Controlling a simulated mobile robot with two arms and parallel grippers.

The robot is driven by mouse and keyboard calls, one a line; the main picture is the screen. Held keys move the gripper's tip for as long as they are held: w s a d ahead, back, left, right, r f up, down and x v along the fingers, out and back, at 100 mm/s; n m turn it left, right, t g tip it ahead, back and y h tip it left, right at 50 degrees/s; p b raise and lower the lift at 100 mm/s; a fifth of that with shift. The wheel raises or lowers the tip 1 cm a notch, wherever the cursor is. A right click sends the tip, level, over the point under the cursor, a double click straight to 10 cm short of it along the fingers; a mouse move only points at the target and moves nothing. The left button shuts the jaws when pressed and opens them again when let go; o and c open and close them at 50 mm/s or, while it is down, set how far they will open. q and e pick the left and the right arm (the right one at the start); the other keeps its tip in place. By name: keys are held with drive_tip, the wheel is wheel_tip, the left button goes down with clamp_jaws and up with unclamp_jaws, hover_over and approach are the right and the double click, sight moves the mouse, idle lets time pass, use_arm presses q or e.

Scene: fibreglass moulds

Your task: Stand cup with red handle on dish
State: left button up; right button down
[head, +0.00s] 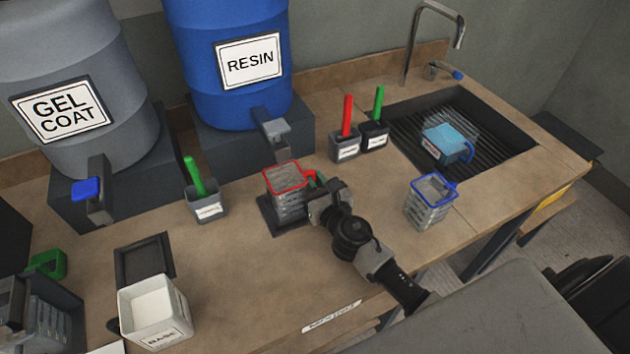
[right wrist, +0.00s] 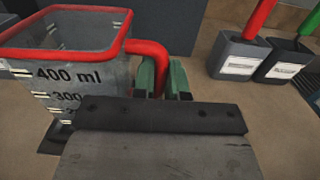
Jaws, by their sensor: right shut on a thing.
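The clear measuring cup with a red rim and red handle (head: 288,192) is upright over a small dark square dish (head: 268,221), in front of the blue resin drum. In the right wrist view the same cup (right wrist: 80,75) shows volume marks at the left. My right gripper (head: 317,196) is shut on its red handle, and its fingers (right wrist: 162,80) sit around the handle's drop. The cup hides most of the dish, and I cannot tell whether its base touches it. My left gripper is not in view.
A blue-rimmed cup (head: 432,202) stands at the right, near the sink (head: 505,150) holding another blue-handled cup. Pots with red (head: 345,143) and green sticks stand behind. A second dark dish (head: 146,260) and white tub (head: 155,312) are at the left.

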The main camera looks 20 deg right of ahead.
drive_tip(key=shift+f, duration=0.2)
drive_tip(key=c, duration=1.1)
unclamp_jaws()
drive_tip(key=s+b, duration=0.1)
drive_tip(key=s, duration=0.3)
drive_tip(key=s+b, duration=0.1)
drive_tip(key=s, duration=0.4)
drive_tip(key=shift+s+d+f, duration=0.15)
drive_tip(key=shift+s, duration=0.8)
